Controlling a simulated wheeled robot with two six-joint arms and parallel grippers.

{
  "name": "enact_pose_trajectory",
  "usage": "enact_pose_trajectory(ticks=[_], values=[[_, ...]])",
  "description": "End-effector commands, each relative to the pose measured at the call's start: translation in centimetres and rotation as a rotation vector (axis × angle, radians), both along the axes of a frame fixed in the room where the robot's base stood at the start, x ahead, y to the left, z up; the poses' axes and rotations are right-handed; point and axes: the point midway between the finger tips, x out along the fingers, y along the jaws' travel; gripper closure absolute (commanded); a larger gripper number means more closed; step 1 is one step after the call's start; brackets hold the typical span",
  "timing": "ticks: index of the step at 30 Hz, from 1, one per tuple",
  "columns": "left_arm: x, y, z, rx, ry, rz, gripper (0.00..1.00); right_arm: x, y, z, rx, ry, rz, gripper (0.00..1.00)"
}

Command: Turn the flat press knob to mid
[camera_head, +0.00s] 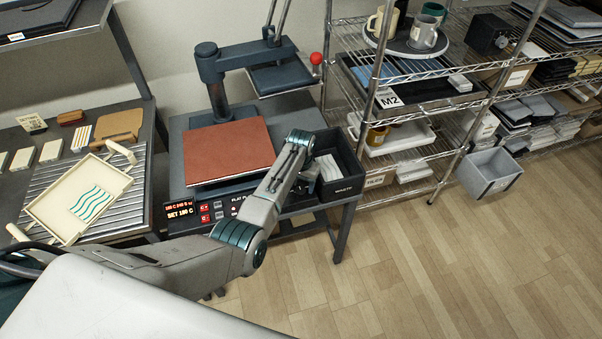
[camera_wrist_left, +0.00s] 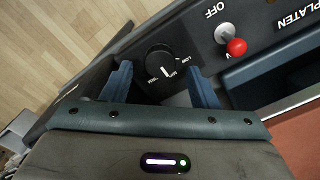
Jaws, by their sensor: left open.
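The flat press knob (camera_wrist_left: 161,59) is a round black dial on the dark panel in the left wrist view. A short white pointer mark shows on its lower side, and small white lettering runs around it. LOW is readable at the right; the labels nearer the mark are too small to read surely. My left gripper (camera_wrist_left: 159,68) is open, with one blue finger on each side of the knob; whether they touch it I cannot tell. In the head view the flat press (camera_head: 228,152) has a red-brown platen, and my left arm hides the knob. My right gripper is not in view.
A toggle switch with a red ball (camera_wrist_left: 236,46) sits close right of the knob. A dark waste bin (camera_head: 340,165) stands right of the press. A cream tray (camera_head: 50,208) lies on the left bench. Wire shelves (camera_head: 405,130) stand at the right, with clear floor in front.

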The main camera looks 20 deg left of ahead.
Motion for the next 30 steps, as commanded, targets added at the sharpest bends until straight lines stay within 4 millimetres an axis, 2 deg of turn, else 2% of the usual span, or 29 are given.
enact_pose_trajectory(ticks=[9,13,18,30], values=[[0.0,0.0,6.0,0.0,-0.004,0.0,0.46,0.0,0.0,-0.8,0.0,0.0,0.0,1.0],[0.0,0.0,7.6,0.0,-0.002,0.0,0.46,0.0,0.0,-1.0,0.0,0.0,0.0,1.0],[0.0,0.0,8.5,0.0,0.0,0.0,0.46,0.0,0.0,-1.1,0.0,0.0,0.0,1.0],[0.0,0.0,8.5,0.0,0.0,0.0,0.46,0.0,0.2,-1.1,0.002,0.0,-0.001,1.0]])
